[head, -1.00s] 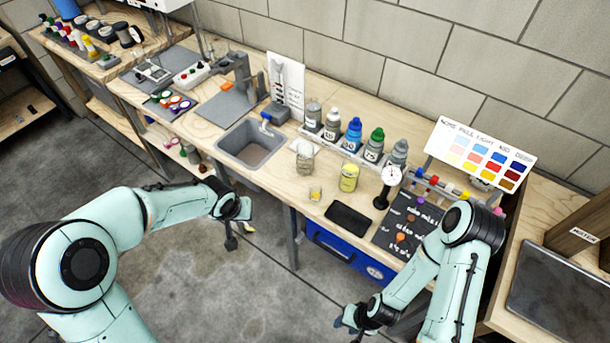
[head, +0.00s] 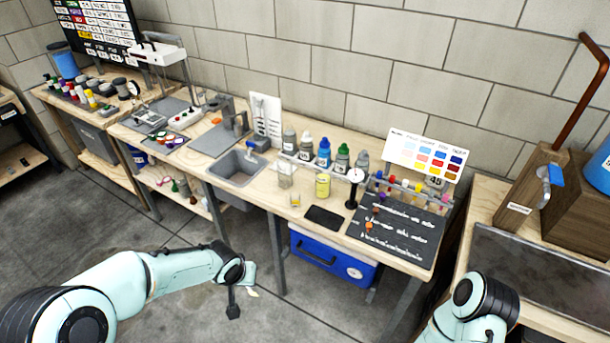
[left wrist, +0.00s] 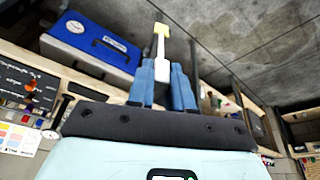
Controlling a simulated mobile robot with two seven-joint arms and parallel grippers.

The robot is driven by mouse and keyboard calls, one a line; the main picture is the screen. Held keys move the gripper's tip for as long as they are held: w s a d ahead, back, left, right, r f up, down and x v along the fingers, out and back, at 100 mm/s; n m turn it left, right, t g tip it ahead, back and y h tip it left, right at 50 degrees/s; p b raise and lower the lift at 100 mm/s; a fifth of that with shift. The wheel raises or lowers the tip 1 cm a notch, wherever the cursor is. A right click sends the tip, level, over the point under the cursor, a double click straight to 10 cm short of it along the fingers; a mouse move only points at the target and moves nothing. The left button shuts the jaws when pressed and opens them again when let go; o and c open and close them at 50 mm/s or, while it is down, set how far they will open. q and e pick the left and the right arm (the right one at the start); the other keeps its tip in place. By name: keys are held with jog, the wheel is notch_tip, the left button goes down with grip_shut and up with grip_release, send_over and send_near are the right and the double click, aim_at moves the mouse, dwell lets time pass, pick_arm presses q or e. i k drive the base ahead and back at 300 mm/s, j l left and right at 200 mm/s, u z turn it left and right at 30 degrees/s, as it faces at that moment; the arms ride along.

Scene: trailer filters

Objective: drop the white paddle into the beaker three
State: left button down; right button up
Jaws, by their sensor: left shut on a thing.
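My left gripper (head: 249,275) is shut on a white paddle (left wrist: 160,48) with a yellow tip, clearest in the left wrist view between the blue fingers (left wrist: 163,85). In the head view the gripper is in front of the bench, over the floor, apart from the table. On the bench stand a clear glass beaker (head: 285,175), a yellow-filled container (head: 322,186) and a small glass (head: 295,200) with something yellow in it. I cannot read which is beaker three. My right gripper is out of view; only part of the right arm shows at bottom right.
A sink (head: 238,168) is left of the beaker. Several capped bottles (head: 324,152) stand in a row behind. A blue cooler (head: 330,258) sits below the bench.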

aim_at(283, 184)
jog(key=z, duration=3)
jog(key=k+j+z, duration=0.4)
jog(key=k+j, duration=1.95)
jog(key=k, duration=0.2)
jog(key=j, duration=0.25)
jog(key=i, duration=0.2)
